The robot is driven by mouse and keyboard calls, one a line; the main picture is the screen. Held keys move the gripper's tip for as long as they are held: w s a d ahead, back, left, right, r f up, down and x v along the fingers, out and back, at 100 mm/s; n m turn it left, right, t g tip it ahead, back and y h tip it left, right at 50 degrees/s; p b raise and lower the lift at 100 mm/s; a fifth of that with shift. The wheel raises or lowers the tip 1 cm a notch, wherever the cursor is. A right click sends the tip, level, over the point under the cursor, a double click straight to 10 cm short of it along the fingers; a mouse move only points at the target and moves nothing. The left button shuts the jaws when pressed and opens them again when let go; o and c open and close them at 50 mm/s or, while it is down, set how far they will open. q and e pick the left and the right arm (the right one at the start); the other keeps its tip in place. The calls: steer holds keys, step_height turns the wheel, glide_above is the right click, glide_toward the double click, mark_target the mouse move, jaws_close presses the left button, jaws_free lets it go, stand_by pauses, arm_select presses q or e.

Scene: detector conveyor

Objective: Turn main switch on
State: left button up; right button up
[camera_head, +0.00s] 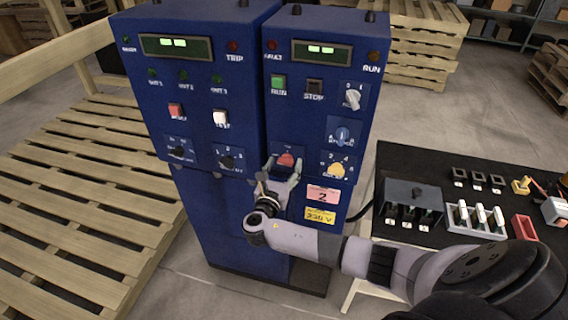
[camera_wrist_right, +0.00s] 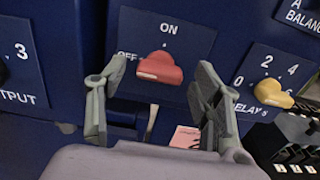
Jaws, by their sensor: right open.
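The main switch is a red knob (camera_head: 285,160) on a plate at the lower left of the right-hand blue cabinet. In the right wrist view the red knob (camera_wrist_right: 160,67) lies across its plate, with ON printed above it and OFF to its left. I cannot tell for certain which position it points to. My right gripper (camera_head: 281,172) is open in front of the knob. In the wrist view its fingers (camera_wrist_right: 161,80) stand on either side of the knob, apart from it. My left gripper is not in view.
A yellow knob (camera_head: 337,170) sits right of the red one, with a blue knob (camera_head: 342,134) above. Pink and yellow labels are below. A black table (camera_head: 400,165) with switches and small parts stands at the right. Wooden pallets (camera_head: 90,180) lie at the left.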

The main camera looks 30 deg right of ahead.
steer(key=shift+w+d, duration=0.25)
steer(key=shift+c, duration=0.4)
steer(key=c, duration=1.1)
